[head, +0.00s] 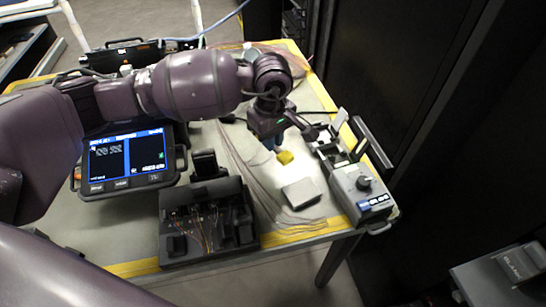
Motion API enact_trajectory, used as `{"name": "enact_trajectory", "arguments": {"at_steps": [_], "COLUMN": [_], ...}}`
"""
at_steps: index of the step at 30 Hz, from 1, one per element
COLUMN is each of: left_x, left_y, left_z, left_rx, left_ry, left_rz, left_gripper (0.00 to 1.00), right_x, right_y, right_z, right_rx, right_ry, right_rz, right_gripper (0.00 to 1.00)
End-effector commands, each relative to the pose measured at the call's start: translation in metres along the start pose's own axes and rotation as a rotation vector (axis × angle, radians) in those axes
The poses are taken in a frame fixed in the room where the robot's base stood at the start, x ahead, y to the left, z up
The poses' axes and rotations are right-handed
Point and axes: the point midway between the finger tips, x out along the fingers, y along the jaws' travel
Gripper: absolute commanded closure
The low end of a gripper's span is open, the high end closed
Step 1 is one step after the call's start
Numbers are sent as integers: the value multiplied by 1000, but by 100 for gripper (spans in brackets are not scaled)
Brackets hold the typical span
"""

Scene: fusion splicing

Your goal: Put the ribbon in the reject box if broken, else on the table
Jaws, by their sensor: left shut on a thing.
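My left gripper (275,137) is over the right part of the work table (165,220), beside a grey device with a black knob (360,188). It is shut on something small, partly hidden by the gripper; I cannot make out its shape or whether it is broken. A blue bit shows under the gripper, next to a small yellow block (285,157). Thin pale strands (245,165) run across the table, and I cannot tell which is the ribbon. No box is clearly marked for rejects. My right gripper is not in view.
A splicer with a lit blue screen (127,155) stands at the left. A black tray with thin coloured fibres (208,228) is at the front edge. A grey block (301,193) lies right of it. A dark cabinet (400,60) rises beyond the table's right side.

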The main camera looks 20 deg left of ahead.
Motion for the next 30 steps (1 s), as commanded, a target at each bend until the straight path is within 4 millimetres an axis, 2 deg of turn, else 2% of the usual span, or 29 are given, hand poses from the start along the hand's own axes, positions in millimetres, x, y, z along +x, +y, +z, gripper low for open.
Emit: {"name": "enact_trajectory", "arguments": {"at_steps": [1,8,18,30], "left_x": [7,18,67,70], "left_y": [0,0,-1,0], "left_z": [0,0,0,0], "left_rx": [0,1,1,1], "left_ry": [-2,-1,-2,0], "left_rz": [-2,-2,-4,0], "left_gripper": [100,100,100,100], "right_x": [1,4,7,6], "right_y": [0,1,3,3], "right_z": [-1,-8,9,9], "right_rx": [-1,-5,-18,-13], "right_ry": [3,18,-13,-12], "right_rz": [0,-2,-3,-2], "right_gripper": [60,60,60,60]}}
